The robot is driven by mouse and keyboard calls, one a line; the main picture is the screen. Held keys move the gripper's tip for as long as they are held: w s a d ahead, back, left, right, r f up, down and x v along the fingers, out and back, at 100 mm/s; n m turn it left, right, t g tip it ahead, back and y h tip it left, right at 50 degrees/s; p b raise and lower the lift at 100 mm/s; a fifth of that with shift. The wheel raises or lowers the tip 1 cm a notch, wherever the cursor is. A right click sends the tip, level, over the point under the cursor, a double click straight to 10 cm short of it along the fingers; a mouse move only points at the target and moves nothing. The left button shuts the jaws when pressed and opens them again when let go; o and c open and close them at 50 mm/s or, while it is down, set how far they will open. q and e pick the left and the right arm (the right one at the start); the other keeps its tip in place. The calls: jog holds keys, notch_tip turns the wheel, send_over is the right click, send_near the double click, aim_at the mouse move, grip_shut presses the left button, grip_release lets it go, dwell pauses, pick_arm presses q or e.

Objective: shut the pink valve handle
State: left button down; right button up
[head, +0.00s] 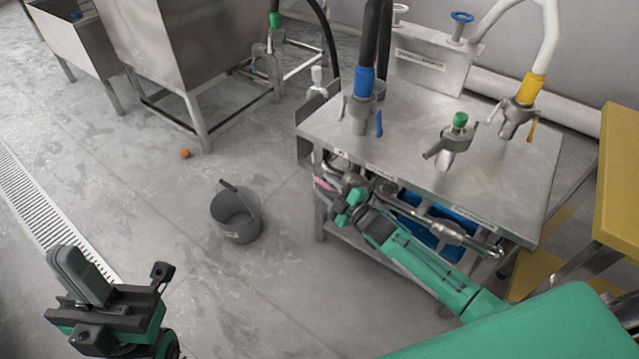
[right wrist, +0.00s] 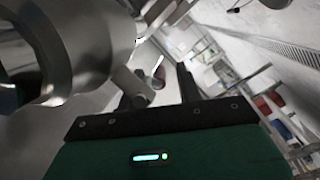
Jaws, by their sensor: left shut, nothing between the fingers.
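The pink valve handle (head: 325,184) shows as a small pink piece at the left end of the metal piping under the steel table's front edge; most of it is hidden. My right gripper (head: 338,197) is at that end of the piping, close beside the handle. In the right wrist view its two dark fingers (right wrist: 158,88) stand apart, with large metal pipework (right wrist: 85,45) close on the left. I cannot tell whether a finger touches the handle. My left gripper (head: 80,273) is shut and empty, over the floor at the lower left, far from the valve.
The steel table (head: 400,125) carries several taps and hoses. A blue container (head: 425,222) sits under it. A grey bucket (head: 237,212) stands on open floor left of the table. A yellow step stand (head: 620,180) is at the right. A floor drain (head: 45,205) runs at the left.

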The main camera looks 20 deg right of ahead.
aim_at(316, 178)
jog(key=shift+b+x, duration=0.35)
jog(key=shift+x, duration=1.35)
grip_shut()
